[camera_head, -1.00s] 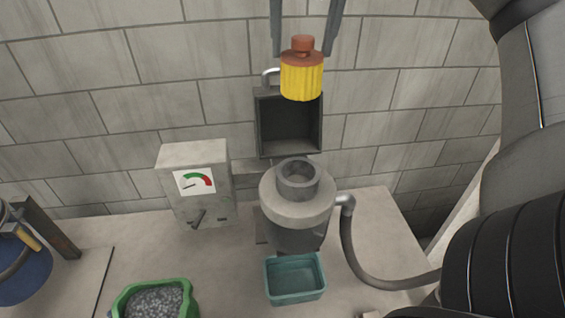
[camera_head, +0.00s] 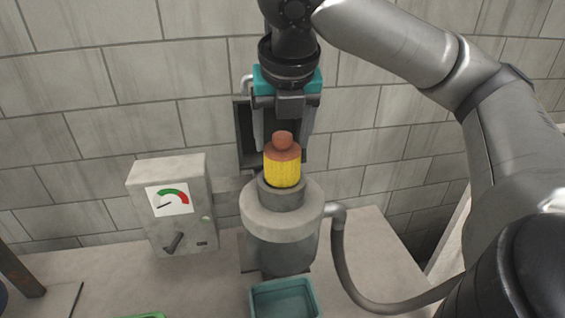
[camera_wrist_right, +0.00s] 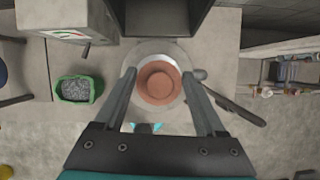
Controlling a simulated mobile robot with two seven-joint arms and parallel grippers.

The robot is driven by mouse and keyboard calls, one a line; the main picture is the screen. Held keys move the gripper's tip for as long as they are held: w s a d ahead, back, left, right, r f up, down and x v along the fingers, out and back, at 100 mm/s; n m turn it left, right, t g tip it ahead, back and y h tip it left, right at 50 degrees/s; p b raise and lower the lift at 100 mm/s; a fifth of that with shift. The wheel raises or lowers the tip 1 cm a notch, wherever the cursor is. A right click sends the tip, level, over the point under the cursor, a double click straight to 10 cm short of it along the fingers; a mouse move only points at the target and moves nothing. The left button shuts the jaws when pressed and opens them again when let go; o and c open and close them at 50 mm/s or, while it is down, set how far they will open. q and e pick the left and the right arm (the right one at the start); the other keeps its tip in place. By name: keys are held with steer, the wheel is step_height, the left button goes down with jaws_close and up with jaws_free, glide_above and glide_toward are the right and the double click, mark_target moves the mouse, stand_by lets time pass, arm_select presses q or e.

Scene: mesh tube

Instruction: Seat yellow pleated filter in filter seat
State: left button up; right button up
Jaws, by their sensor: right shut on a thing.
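The yellow pleated filter (camera_head: 282,173) has a red-brown cap and knob and stands upright at the mouth of the filter seat (camera_head: 282,221), a grey ring on top of a round grey housing. Its lower edge meets the ring's opening, and the lowest part seems hidden inside. My right gripper (camera_head: 282,143) is above, pointing down, shut on the filter at its cap and knob. In the right wrist view the red-brown cap (camera_wrist_right: 158,84) lies between the fingers, over the pale round housing. My left gripper is out of view.
A dark open box (camera_head: 243,140) is on the wall behind the gripper. A gauge box (camera_head: 170,205) stands left of the housing. A teal tray (camera_head: 284,298) sits in front, and a grey hose (camera_head: 345,265) runs right. A green tub (camera_wrist_right: 78,88) of gravel shows in the wrist view.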

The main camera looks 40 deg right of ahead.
mark_target(282, 150)
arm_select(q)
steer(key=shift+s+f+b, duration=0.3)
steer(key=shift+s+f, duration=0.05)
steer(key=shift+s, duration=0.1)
arm_select(e)
steer(key=shift+f, duration=2)
steer(key=shift+f, duration=0.15)
steer(key=o, duration=1.3)
steer(key=shift+a+r, duration=0.1)
steer(key=shift+r, duration=0.3)
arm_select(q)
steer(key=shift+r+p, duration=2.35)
arm_select(e)
steer(key=shift+v, duration=5.75)
